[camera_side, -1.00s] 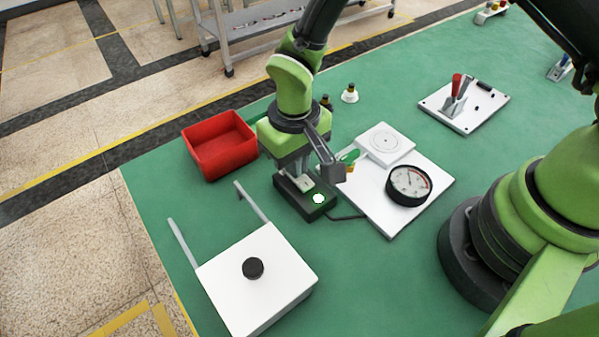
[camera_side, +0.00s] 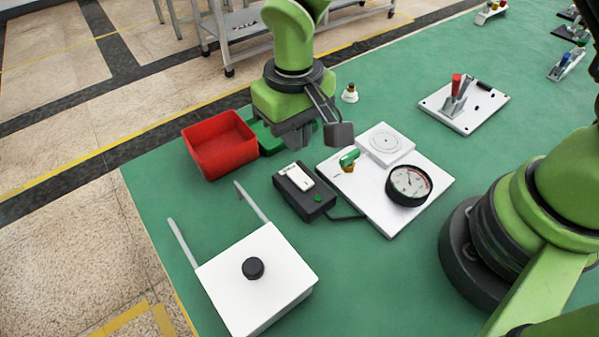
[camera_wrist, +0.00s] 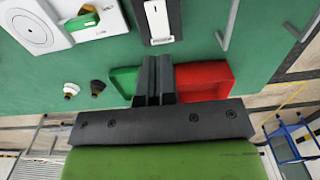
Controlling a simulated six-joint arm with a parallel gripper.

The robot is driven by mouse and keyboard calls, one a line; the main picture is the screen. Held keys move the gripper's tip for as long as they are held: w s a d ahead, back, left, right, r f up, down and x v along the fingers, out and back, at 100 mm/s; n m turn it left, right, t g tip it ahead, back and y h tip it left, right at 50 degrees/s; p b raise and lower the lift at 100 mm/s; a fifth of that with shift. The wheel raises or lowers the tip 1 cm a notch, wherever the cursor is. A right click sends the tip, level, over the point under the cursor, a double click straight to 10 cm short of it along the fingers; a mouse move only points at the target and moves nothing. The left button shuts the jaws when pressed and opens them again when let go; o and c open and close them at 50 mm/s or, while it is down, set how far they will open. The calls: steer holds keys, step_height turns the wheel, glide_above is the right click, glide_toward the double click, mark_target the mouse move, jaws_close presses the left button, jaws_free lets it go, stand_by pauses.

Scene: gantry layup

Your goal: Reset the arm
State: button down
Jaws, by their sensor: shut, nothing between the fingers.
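My gripper (camera_side: 301,137) hangs above the green table in the side view, a little behind the black box with the white rocker switch (camera_side: 294,176). In the wrist view my gripper's fingers (camera_wrist: 154,68) are shut together with nothing between them. The switch box also shows at the top of the wrist view (camera_wrist: 157,20), apart from the fingers. A small green lamp shows on the box's front end in the side view. My gripper touches nothing that I can see.
A red bin (camera_side: 220,146) and a green bin (camera_side: 268,138) stand behind the switch box. A white plate with a gauge (camera_side: 409,184) and a green-handled valve (camera_side: 349,158) lies to the right. A white box with a black knob (camera_side: 253,268) stands in front. A lever panel (camera_side: 463,106) is farther right.

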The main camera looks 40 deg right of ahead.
steer(key=shift+r, duration=0.4)
steer(key=shift+d+r, duration=0.1)
steer(key=shift+r, duration=0.2)
steer(key=s+d+r+m+t+y, duration=0.1)
steer(key=s+d+r+t, duration=0.1)
steer(key=s+d+r, duration=0.3)
steer(key=s+d+r+m+t, duration=0.1)
steer(key=d+r, duration=0.1)
steer(key=r, duration=0.5)
steer(key=s+d+r+m+t+y, duration=0.1)
steer(key=s+d+r+t, duration=0.2)
steer(key=r, duration=0.4)
steer(key=s+d+m+t, duration=0.1)
steer(key=s+d, duration=0.1)
steer(key=s, duration=0.4)
steer(key=shift+s+d+r, duration=0.2)
steer(key=shift+d+r, duration=0.1)
steer(key=shift+r, duration=0.1)
